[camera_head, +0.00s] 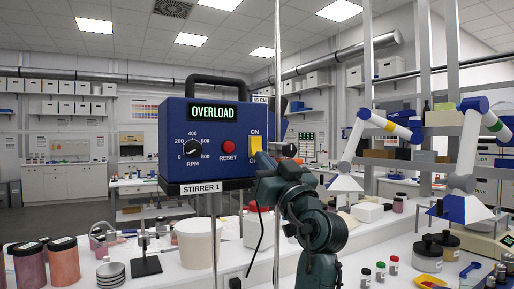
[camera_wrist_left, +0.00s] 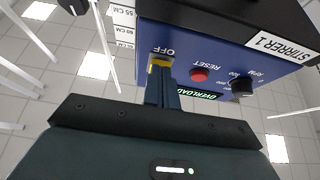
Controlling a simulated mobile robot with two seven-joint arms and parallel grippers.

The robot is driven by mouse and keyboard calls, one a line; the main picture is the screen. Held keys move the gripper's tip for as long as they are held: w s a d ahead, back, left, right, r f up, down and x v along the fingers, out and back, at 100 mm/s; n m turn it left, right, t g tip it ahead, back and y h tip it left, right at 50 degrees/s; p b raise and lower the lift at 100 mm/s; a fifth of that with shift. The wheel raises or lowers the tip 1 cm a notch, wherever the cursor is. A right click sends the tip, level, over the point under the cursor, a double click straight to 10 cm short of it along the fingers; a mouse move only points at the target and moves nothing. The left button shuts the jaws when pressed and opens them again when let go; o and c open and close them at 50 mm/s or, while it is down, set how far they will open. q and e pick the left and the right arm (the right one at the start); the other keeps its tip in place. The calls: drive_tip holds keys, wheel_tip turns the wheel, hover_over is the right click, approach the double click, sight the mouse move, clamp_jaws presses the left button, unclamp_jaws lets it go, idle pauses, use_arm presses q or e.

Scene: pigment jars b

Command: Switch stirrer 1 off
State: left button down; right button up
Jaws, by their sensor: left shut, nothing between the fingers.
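Stirrer 1 is a blue control box (camera_head: 172,130) with a black handle, standing on a support labelled STIRRER 1 (camera_head: 200,188). Its display (camera_head: 213,112) reads OVERLOAD. A yellow switch (camera_head: 256,143) sits at the right of its front, with ON printed above; the lower label is partly hidden by my gripper. My left gripper (camera_head: 264,166) is shut and empty, just below and in front of the switch. In the left wrist view, the shut fingers (camera_wrist_left: 162,86) reach to the yellow switch (camera_wrist_left: 160,64) by the OFF label; contact is unclear. My right gripper is out of view.
A red RESET button (camera_head: 228,144) and a black RPM knob (camera_head: 192,148) are left of the switch. A vertical metal rod (camera_head: 277,70) stands close by my gripper. A white bucket (camera_head: 197,243) and pigment jars (camera_head: 64,262) stand on the bench below.

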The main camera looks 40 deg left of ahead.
use_arm(q)
drive_tip(key=shift+a, duration=0.2)
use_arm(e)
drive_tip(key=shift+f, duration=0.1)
use_arm(q)
drive_tip(key=d+b, duration=0.1)
drive_tip(key=s+d+b, duration=0.1)
drive_tip(key=d, duration=0.1)
drive_tip(key=shift+d, duration=0.3)
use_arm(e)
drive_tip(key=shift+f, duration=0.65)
